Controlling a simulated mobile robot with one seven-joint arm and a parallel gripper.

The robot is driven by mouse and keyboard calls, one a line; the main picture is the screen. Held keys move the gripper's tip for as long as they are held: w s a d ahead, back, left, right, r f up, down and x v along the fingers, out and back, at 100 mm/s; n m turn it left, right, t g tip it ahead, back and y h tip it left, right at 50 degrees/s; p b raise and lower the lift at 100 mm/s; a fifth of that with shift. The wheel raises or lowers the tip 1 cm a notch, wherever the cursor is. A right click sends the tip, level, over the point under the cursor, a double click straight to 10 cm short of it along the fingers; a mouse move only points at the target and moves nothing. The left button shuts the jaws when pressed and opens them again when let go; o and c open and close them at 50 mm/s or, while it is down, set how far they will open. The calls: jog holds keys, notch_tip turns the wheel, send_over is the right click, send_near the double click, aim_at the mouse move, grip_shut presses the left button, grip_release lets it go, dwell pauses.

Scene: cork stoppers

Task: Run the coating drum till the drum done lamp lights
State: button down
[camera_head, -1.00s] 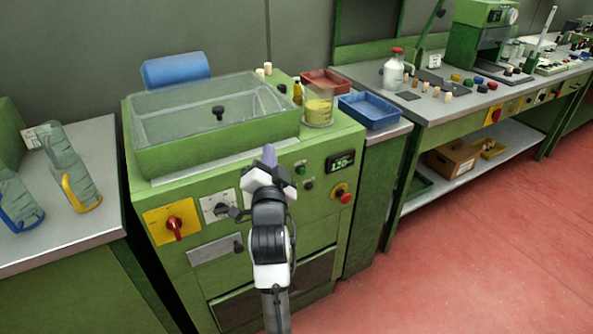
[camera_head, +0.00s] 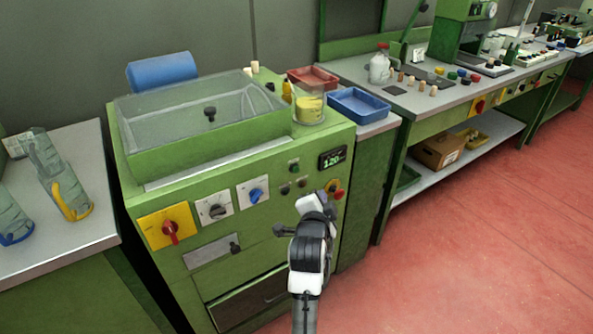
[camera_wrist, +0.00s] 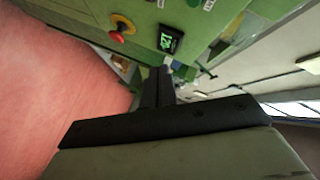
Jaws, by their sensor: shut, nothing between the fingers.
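The green coating drum machine (camera_head: 150,235) stands in front of me in the head view, with a clear lid (camera_head: 190,105) over its top trough. Its front has a red switch on a yellow plate (camera_head: 170,231), a black knob (camera_head: 216,211), a blue knob (camera_head: 255,195), small buttons or lamps (camera_head: 293,167) and a lit display (camera_head: 332,158). A red emergency button (camera_head: 338,194) sits at the right. The button (camera_wrist: 121,29) and display (camera_wrist: 170,39) also show in the wrist view. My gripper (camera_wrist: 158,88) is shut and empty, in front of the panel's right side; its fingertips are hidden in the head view.
A glass beaker with yellow contents (camera_head: 309,108) and a blue tray (camera_head: 358,104) stand at the machine's right. A workbench (camera_head: 440,100) with small items runs back right. The red floor (camera_head: 450,250) is clear.

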jog(key=w+a+b, duration=0.1)
jog(key=w+a, duration=0.4)
jog(key=w, duration=0.2)
dwell(0.3)
jog(key=shift+w+a, duration=0.1)
dwell(1.8)
jog(key=shift+w+a+b, duration=0.25)
jog(key=shift+w+b, duration=0.05)
jog(key=shift+w+a, duration=0.25)
jog(key=shift+w, duration=0.05)
dwell(0.8)
jog(key=shift+s+d, duration=0.5)
jog(key=shift+s, duration=0.2)
jog(key=shift+s+d, duration=0.75)
jog(key=shift+s, duration=0.25)
jog(key=shift+s+d, duration=0.75)
jog(key=shift+s, duration=0.25)
